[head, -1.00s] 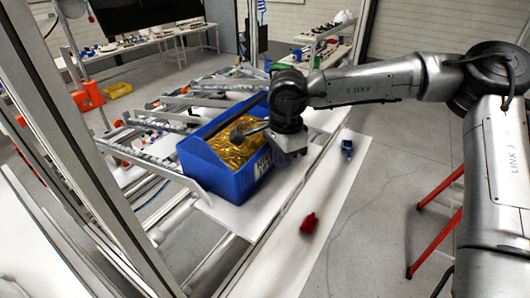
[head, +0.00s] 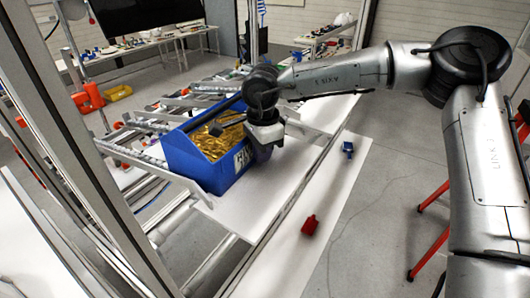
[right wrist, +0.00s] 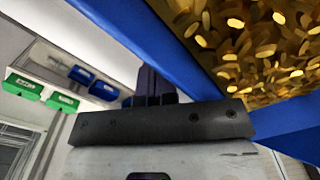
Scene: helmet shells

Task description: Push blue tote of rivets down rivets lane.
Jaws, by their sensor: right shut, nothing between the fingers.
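The blue tote (head: 202,172) is full of gold rivets (head: 218,142) and sits at the near end of the sloping roller lanes (head: 135,152), a white label on its end. My right gripper (head: 264,136) is at the tote's right end; its fingertips are hard to make out there. In the right wrist view, the closed fingers (right wrist: 155,86) are empty, beside the blue tote wall (right wrist: 165,42); whether they touch it I cannot tell. A grey shape lies over the rivets, unclear in kind. My left gripper is not in view.
A metal frame post (head: 85,150) stands at the left. Green bins (right wrist: 22,86) show in the right wrist view.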

